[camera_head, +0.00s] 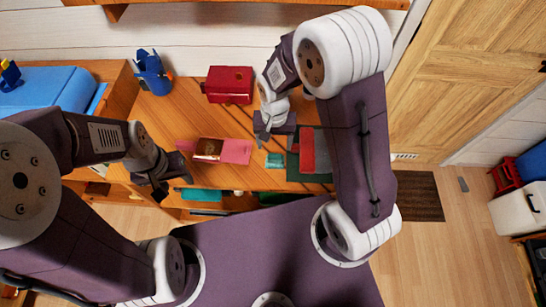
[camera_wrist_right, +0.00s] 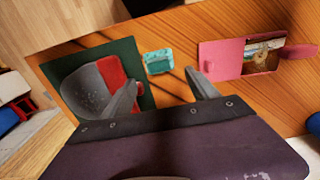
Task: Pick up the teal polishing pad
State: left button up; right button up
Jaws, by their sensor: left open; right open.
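The teal polishing pad (camera_head: 275,160) lies on the wooden tabletop, between the pink open case and the dark green mat. It also shows in the right wrist view (camera_wrist_right: 159,61), small and rectangular, ahead of my fingers. My right gripper (camera_head: 275,136) is open and empty, just behind the pad in the head view. In the wrist view its two fingertips (camera_wrist_right: 160,84) are spread, with the pad beyond the gap between them. My left gripper (camera_head: 163,190) is open and empty near the table's front left edge, away from the pad.
The green mat (camera_head: 294,172) bears a red and grey object (camera_head: 308,150). The pink case (camera_head: 236,151) lies left of the pad. A red box (camera_head: 228,83) and a blue cup (camera_head: 152,73) stand at the back. An open drawer below the front edge shows something teal (camera_head: 200,195).

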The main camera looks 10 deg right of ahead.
aim_at(275, 156)
jog(key=f, duration=0.4)
jog(key=shift+d, duration=0.35)
jog(key=f, duration=0.4)
jog(key=shift+a+f, duration=0.2)
jog(key=shift+f, duration=0.05)
jog(key=shift+w+f, duration=0.1)
jog(key=shift+f, duration=0.2)
jog(key=c, duration=1.4)
